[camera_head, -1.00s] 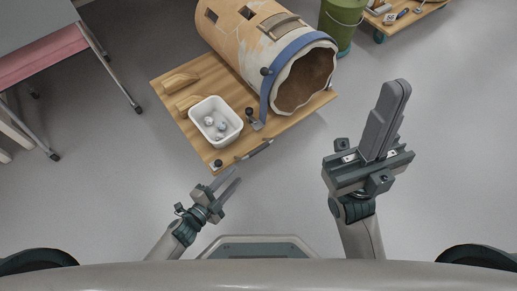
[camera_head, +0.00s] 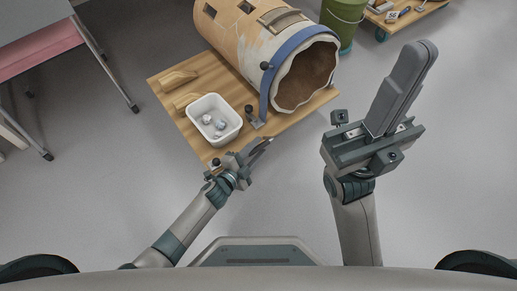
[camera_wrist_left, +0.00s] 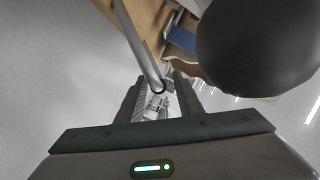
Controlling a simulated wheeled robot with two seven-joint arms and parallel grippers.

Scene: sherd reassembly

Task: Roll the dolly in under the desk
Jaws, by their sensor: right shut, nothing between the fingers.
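The dolly is a wooden board (camera_head: 168,97) at top centre in the head view, with a dark handle bar (camera_head: 262,146) along its near edge. My left gripper (camera_head: 258,150) is at this handle. In the left wrist view a grey bar (camera_wrist_left: 143,50) reaches down between its fingers (camera_wrist_left: 160,95), which stand apart with gaps beside the bar. The desk (camera_head: 30,22) has a grey top, a pink part below and metal legs; it stands at top left, apart from the dolly. My right gripper (camera_head: 408,85) is shut and empty, over bare floor.
The dolly carries a large clay vessel (camera_head: 225,38) with a blue strap, a white tub (camera_head: 213,120) with small items, and wooden wedges (camera_head: 178,79). A green bucket (camera_head: 341,25) and another wheeled board (camera_head: 405,18) stand at top right. Floor between dolly and desk is clear.

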